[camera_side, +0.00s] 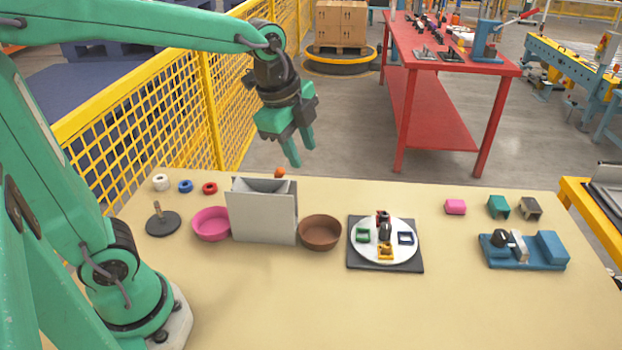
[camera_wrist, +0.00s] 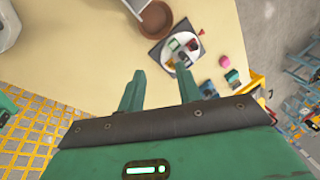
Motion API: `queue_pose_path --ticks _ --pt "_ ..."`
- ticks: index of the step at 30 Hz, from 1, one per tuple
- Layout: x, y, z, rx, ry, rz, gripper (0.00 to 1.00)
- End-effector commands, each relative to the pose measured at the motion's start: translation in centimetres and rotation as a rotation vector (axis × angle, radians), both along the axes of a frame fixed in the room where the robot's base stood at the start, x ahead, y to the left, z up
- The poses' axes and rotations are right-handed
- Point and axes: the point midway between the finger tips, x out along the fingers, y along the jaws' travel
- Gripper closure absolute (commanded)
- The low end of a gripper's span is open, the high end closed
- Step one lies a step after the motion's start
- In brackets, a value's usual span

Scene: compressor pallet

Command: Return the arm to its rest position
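My gripper (camera_side: 301,153) hangs above the back part of the tan table (camera_side: 290,310), fingers pointing down. Its two green fingers stand apart with nothing between them. In the wrist view the gripper (camera_wrist: 160,80) is also open and empty, with bare table beyond the fingers. My arm reaches out from its base at the left of the side view, well above the things on the table.
Below stand a grey bin (camera_side: 264,220), a pink bowl (camera_side: 211,224), a brown bowl (camera_side: 320,233), a round fixture plate (camera_side: 400,232) and a blue vise-like fixture (camera_side: 522,252). A yellow mesh fence (camera_side: 150,110) runs behind. The table's front is clear.

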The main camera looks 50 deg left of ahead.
Motion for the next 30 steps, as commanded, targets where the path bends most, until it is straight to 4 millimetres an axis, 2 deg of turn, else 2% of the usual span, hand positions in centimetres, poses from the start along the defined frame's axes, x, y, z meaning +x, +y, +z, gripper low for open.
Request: queue_pose_path --ticks 7,18,24,30 --pt "-4.2 1.3 0.7 -0.120 -0.054 0.365 0.66" --pt "-10.0 2.7 0.0 -0.331 -0.125 0.893 0.66" --pt "-11.9 3.1 -0.8 -0.424 -0.147 1.090 0.66" --pt "-12.5 3.3 -1.1 -0.458 -0.153 1.164 0.66"
